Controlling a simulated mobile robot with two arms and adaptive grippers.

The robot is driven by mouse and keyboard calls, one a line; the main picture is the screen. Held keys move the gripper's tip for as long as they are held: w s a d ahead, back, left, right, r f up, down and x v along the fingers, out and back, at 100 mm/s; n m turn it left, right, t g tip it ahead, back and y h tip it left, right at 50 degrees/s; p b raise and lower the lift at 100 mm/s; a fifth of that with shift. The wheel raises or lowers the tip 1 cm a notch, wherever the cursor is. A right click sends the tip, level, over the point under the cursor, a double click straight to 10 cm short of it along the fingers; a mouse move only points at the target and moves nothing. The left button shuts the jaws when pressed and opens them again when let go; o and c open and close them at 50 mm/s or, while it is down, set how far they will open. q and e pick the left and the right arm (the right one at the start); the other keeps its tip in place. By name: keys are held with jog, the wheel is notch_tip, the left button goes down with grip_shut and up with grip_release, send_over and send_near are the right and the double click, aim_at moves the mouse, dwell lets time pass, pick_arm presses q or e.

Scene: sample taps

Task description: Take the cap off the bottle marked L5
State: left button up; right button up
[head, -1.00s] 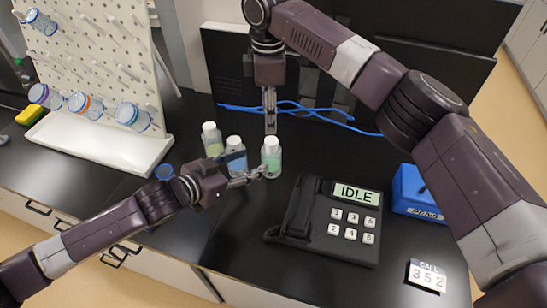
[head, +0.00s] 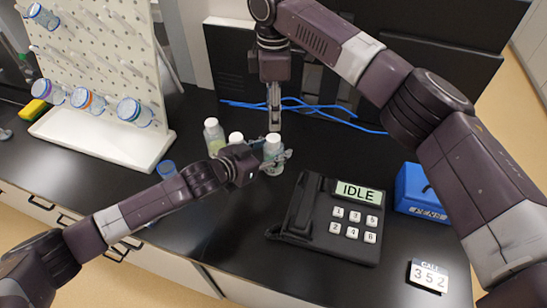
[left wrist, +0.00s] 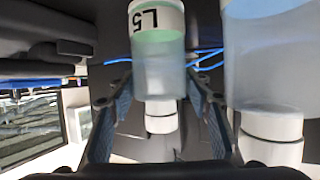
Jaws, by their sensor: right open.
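The bottle marked L5 (left wrist: 160,65) hangs upside down in the left wrist view, with its label at the top and its white cap (left wrist: 161,117) below. In the head view this bottle (head: 273,150) stands upright, the rightmost of three, with pale green contents. My right gripper (head: 274,129) is open and points down just above the cap.
Two other capped bottles, one yellowish (head: 213,138) and one blue (left wrist: 268,60), stand left of it. A black phone (head: 335,220) is to the right front, a blue pen box (head: 421,192) beyond it. A pegboard rack (head: 100,140) stands left. Blue cable (head: 315,108) runs behind.

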pick_arm(q)
grip_shut()
